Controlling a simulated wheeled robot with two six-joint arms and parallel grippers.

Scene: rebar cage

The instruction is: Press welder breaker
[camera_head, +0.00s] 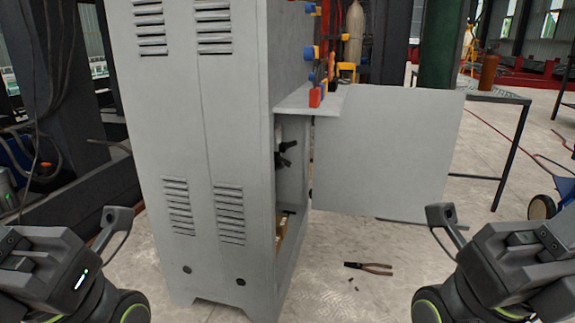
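A tall grey welder cabinet (185,130) stands upright in the middle, its louvred side facing me. Its front faces right, with a grey door panel (385,150) swung out to the right. Inside the lower opening I see a black fitting (286,155); whether it is the breaker I cannot tell. Small red and blue parts (315,95) show along the front edge above a ledge. My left gripper (55,265) is at the lower left and my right gripper (510,260) at the lower right. Both are apart from the cabinet, and their finger openings cannot be made out.
Pliers (368,268) lie on the light floor right of the cabinet, with small bits beside them. A dark-legged table (507,98) stands at the back right, a gas cylinder (353,35) behind. Dark posts and cables (50,90) crowd the left. Floor before the door is mostly clear.

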